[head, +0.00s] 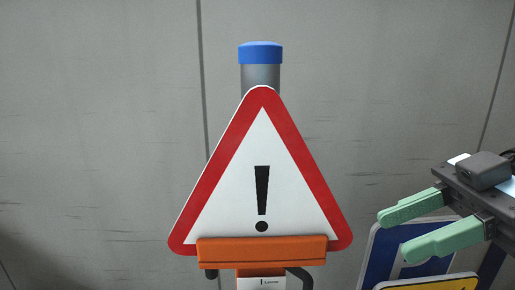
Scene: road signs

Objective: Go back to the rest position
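A triangular warning sign (230,215) with a red border, white field and black exclamation mark stands upright in the middle of the head view. Its lower edge sits behind an orange holder (262,250). My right gripper (392,236) comes in from the right edge with two green fingers spread apart and nothing between them. It is to the right of the triangular sign and apart from it. My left gripper is not in view.
A grey post with a blue cap (261,52) rises behind the sign. A blue and white sign (381,257) and a yellow sign (430,285) are at lower right, partly hidden below my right gripper. A grey wall (100,120) fills the back. The left side is clear.

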